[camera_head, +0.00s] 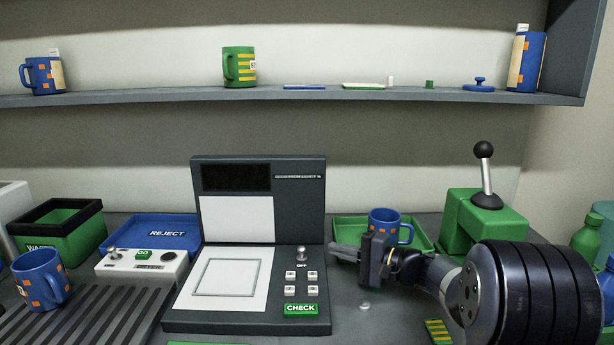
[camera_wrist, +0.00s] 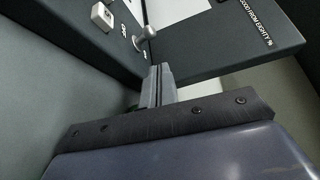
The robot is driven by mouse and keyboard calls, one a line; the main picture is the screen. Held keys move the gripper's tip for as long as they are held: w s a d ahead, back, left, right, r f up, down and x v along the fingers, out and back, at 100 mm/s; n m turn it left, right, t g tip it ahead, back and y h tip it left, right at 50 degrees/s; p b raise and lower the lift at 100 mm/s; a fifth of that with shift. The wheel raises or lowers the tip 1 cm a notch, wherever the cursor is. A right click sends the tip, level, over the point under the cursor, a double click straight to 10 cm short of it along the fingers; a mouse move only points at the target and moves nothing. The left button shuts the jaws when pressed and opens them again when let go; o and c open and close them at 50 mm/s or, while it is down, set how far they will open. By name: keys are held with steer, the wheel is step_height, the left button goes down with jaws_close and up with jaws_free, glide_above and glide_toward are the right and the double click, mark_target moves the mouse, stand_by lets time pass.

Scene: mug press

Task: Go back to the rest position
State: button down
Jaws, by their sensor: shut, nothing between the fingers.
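My gripper (camera_head: 345,252) is shut and empty. In the head view it points left, just right of the dark check machine (camera_head: 250,300) with its white panels and buttons. In the wrist view the closed fingers (camera_wrist: 157,85) point toward the machine's toggle switch (camera_wrist: 145,37); I cannot tell whether they touch the machine. The same switch shows in the head view (camera_head: 301,252). My gripper partly covers a blue mug (camera_head: 384,222) with orange squares, which is at the green tray (camera_head: 350,230) behind it.
A green press (camera_head: 470,225) with a black-knobbed lever stands behind my arm. A blue mug (camera_head: 40,278) stands on the ribbed rack (camera_head: 90,315) at left, near the control box (camera_head: 142,268), REJECT tray (camera_head: 155,231) and green waste bin (camera_head: 60,228). A shelf (camera_head: 300,95) with mugs runs above.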

steer(key=shift+w+r+m+g+h+p, duration=0.4)
steer(key=shift+m+p, duration=0.4)
steer(key=shift+p, duration=3.25)
steer(key=shift+f+b+v, duration=0.15)
steer(key=shift+b+v, duration=0.1)
steer(key=shift+v, duration=0.8)
steer(key=shift+f+b+v, duration=0.2)
steer(key=shift+b+v, duration=0.05)
steer(key=shift+v, duration=0.8)
steer(key=x, duration=0.4)
steer(key=shift+s, duration=0.1)
steer(key=shift+a+f+b, duration=0.15)
steer(key=shift+f+b, duration=0.1)
steer(key=shift+b, duration=1.2)
steer(key=shift+n+y+b, duration=0.3)
steer(key=shift+n+b, duration=0.2)
steer(key=shift+b, duration=0.75)
steer(key=s+n+t+b, duration=0.1)
steer(key=b, duration=0.5)
steer(key=shift+s+f+b, duration=0.15)
steer(key=shift+b, duration=0.15)
